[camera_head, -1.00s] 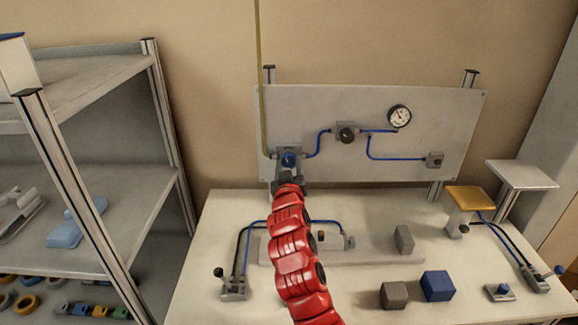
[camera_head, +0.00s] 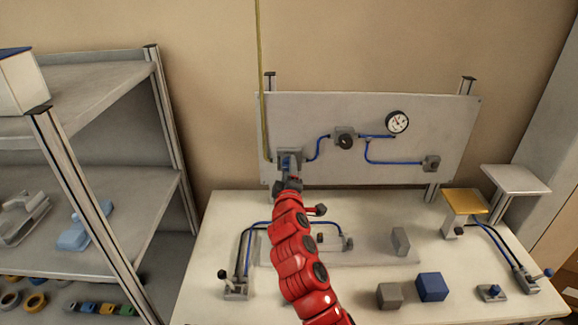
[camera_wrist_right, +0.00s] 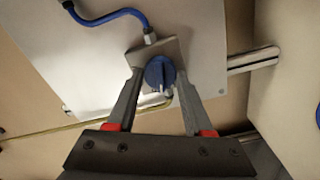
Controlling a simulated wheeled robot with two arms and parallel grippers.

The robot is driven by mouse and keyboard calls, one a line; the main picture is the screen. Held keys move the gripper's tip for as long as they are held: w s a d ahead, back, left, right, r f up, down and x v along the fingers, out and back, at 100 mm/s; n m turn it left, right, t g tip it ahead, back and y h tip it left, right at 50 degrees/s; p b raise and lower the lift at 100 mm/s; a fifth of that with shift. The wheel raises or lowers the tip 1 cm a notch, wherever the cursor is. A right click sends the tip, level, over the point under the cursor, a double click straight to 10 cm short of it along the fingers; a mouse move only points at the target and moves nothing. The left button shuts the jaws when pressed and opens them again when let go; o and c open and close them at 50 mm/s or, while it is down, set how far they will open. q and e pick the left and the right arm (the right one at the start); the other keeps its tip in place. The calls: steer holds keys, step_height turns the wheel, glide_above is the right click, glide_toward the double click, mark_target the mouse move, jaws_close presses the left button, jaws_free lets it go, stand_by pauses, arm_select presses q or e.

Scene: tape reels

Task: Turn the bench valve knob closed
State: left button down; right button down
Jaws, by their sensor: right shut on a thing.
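The blue valve knob (camera_head: 286,161) sits on a grey valve block at the left end of the upright grey panel (camera_head: 400,180). In the right wrist view the round blue knob (camera_wrist_right: 157,70) has a raised ridge and a pale mark on its lower part. My red right arm reaches up to it, and my right gripper (camera_head: 291,172) covers part of the knob in the head view. In the wrist view the gripper's fingers (camera_wrist_right: 160,80) are shut on the knob, one on each side. My left gripper is not in view.
A dark knob (camera_head: 345,140) and a gauge (camera_head: 397,122) are on the panel, joined by blue tubing. Below, the bench (camera_head: 215,215) carries a blue cube (camera_head: 432,287), grey blocks (camera_head: 389,296) and a yellow-topped stand (camera_head: 464,201). A shelf (camera_head: 100,85) stands at left.

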steer(key=shift+n+p, duration=0.5)
steer(key=shift+n, duration=0.5)
steer(key=shift+f, duration=0.1)
steer(key=shift+c, duration=1.5)
jaws_free()
steer(key=shift+s, duration=0.15)
steer(key=s+b, duration=0.4)
steer(key=s, duration=1.3)
steer(key=shift+s, duration=0.1)
